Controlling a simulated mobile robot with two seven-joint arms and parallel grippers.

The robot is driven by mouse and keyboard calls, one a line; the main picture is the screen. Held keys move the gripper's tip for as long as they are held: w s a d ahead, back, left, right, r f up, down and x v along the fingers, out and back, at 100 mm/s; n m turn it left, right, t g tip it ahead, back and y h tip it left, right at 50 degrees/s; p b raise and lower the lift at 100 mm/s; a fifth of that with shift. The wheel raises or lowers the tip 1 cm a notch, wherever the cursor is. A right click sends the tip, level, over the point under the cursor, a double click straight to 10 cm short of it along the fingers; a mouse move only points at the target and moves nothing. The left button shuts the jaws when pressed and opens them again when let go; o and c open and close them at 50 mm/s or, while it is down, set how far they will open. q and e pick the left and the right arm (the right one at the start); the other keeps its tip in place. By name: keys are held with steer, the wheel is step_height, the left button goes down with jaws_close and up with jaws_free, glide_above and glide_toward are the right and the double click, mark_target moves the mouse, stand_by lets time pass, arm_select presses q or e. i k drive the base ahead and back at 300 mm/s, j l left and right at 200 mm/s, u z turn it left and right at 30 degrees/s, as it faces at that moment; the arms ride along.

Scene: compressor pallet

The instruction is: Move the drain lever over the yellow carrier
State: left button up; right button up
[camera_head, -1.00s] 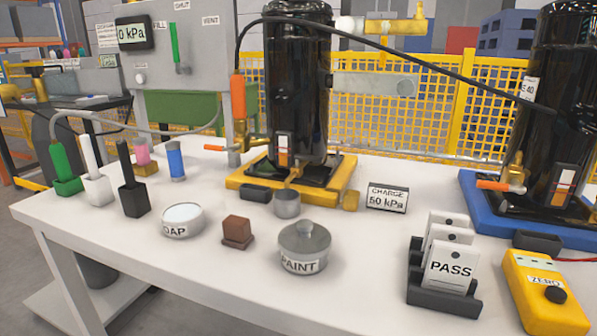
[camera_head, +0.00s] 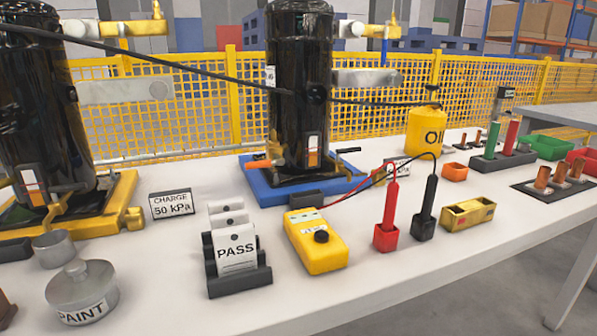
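The yellow carrier (camera_head: 122,197) is at the left, partly cut off by the picture's left edge. A tall black compressor (camera_head: 45,115) stands on it. The orange-handled lever at its left side, seen in the earlier frame, is outside the view now. A similar orange lever (camera_head: 258,163) sticks out to the left from the compressor (camera_head: 297,95) on the blue carrier (camera_head: 262,187). Neither of my grippers is in view.
The white table (camera_head: 330,300) also holds a paint tin (camera_head: 80,290), pass cards (camera_head: 236,250), a yellow meter (camera_head: 315,240) with red (camera_head: 390,210) and black (camera_head: 428,205) probes, and a yellow oil can (camera_head: 425,130). The front strip is clear. A yellow mesh fence (camera_head: 210,105) stands behind.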

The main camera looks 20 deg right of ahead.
mark_target(53, 189)
steer(key=i+j+z, duration=0.15)
steer(key=j+z, duration=0.5)
steer(key=i+j+z, duration=0.1)
steer(key=j+z, duration=0.25)
steer(key=j, duration=0.15)
